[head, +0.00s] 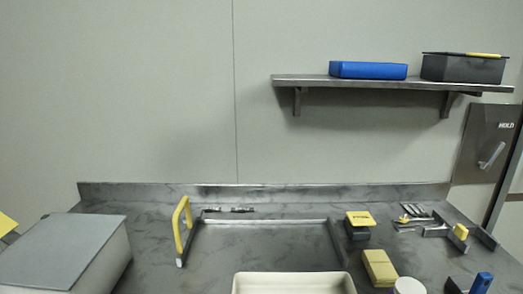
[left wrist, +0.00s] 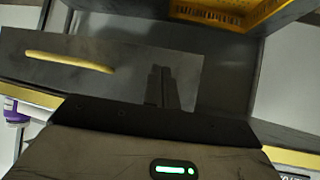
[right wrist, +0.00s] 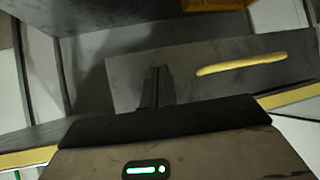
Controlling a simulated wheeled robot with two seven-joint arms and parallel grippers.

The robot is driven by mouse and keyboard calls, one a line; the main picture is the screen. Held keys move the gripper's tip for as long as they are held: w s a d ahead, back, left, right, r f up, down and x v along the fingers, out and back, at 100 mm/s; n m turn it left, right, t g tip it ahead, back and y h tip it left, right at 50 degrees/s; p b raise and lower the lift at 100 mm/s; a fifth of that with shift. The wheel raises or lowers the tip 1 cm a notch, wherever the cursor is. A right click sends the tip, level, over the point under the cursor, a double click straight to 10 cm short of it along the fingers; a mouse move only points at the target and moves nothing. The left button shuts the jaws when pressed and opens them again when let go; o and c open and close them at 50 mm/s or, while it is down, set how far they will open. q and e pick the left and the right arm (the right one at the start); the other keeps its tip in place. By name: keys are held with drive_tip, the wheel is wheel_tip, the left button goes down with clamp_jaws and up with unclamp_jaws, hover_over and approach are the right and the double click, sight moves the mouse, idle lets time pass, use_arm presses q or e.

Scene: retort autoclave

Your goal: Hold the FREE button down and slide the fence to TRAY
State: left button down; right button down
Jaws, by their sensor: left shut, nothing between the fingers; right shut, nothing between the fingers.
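Neither gripper shows in the head view. My left gripper (left wrist: 161,72) is shut and empty in the left wrist view, above a dark grey panel (left wrist: 130,55) with a yellow bar (left wrist: 70,61) to its left. My right gripper (right wrist: 160,72) is shut and empty in the right wrist view, above a similar panel with a yellow bar (right wrist: 240,67) to its right. In the head view a metal frame (head: 265,221) with an upright yellow handle (head: 181,222) lies on the bench. Neither the FREE button nor the TRAY mark can be made out; I cannot tell which part is the fence.
The grey bench holds a cream tray (head: 293,273), a yellow-topped block (head: 358,219), a yellow block (head: 380,267) and metal fittings with a yellow piece (head: 460,231). A grey box (head: 62,250) stands left. A shelf (head: 390,82) is above. A panel marked HOLD (head: 487,140) is right.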

wheel_tip(320, 180, up, 7)
drive_tip(key=shift+f, duration=0.15)
idle(0.7)
drive_tip(key=shift+s, duration=0.1)
